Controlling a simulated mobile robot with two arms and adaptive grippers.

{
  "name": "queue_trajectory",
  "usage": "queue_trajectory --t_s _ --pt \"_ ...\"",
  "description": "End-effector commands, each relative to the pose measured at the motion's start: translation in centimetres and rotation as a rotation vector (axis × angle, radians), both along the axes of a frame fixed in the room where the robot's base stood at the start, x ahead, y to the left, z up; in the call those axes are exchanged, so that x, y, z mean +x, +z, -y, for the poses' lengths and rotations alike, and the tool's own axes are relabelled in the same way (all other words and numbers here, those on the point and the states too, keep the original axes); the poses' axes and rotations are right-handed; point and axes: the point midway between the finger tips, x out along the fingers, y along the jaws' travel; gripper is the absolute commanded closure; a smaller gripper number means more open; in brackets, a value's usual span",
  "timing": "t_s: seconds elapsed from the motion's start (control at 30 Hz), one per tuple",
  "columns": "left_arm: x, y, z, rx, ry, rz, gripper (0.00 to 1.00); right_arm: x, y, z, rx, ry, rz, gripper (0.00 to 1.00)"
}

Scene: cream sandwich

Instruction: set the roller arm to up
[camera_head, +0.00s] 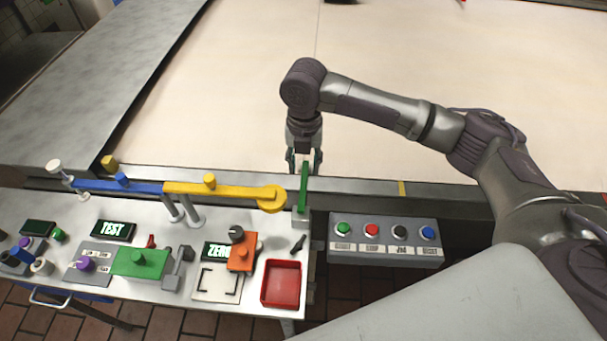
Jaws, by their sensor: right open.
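My right gripper (304,163) reaches down over the near edge of the pale belt surface, its fingers open. A green upright piece (304,184) rises from a small grey block (300,215), its top at or between my fingertips; I cannot tell whether they touch it. Left of it, a yellow bar (225,189) with a round yellow disc (271,198) at its right end lies roughly level, in line with a blue bar (117,186). No label shows which part is the roller arm. My left gripper is not in view.
A grey button box (385,257) with green, red, black and blue buttons sits right of the metal bench (197,228). The bench carries TEST (112,230) and ZERO displays, a green block (140,263), an orange block (242,254) and a red tray (281,306).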

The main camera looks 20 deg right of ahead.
Motion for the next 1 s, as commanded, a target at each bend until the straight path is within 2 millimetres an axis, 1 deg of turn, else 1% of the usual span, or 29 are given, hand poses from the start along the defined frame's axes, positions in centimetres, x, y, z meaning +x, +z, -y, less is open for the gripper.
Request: queue_trajectory --t_s 0.03,0.1,0.2,0.3,0.43,0.7,0.77,0.8,0.97,1.0 --pt "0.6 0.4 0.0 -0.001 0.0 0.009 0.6 -0.1 -1.0 0.0 0.0 -0.001 -0.004 0.58" --pt "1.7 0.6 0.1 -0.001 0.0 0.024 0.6 -0.1 -2.3 0.0 0.0 -0.001 -0.004 0.58" --pt "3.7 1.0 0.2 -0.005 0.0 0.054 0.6 -0.1 -3.8 -0.1 0.001 -0.001 -0.002 0.58" --pt "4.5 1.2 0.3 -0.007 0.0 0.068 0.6 0.0 -4.9 0.0 0.0 0.0 0.0 0.58" --pt "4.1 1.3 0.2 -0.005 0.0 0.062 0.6 0.0 -5.6 0.0 0.0 0.001 0.001 0.58" --pt "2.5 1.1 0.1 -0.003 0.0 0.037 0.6 0.0 -5.7 0.0 0.0 0.0 0.001 0.58" --pt "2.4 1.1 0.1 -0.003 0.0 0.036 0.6 0.0 -5.7 0.0 0.0 0.0 0.001 0.67" --pt "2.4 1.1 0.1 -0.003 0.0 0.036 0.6 0.0 -5.7 0.0 0.0 0.0 0.001 0.73" --pt "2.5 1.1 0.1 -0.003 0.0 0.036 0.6 0.0 -5.7 0.0 0.0 0.0 0.001 1.0" --pt "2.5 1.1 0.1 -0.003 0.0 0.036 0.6 0.0 -5.7 0.0 0.0 0.0 0.002 1.0"
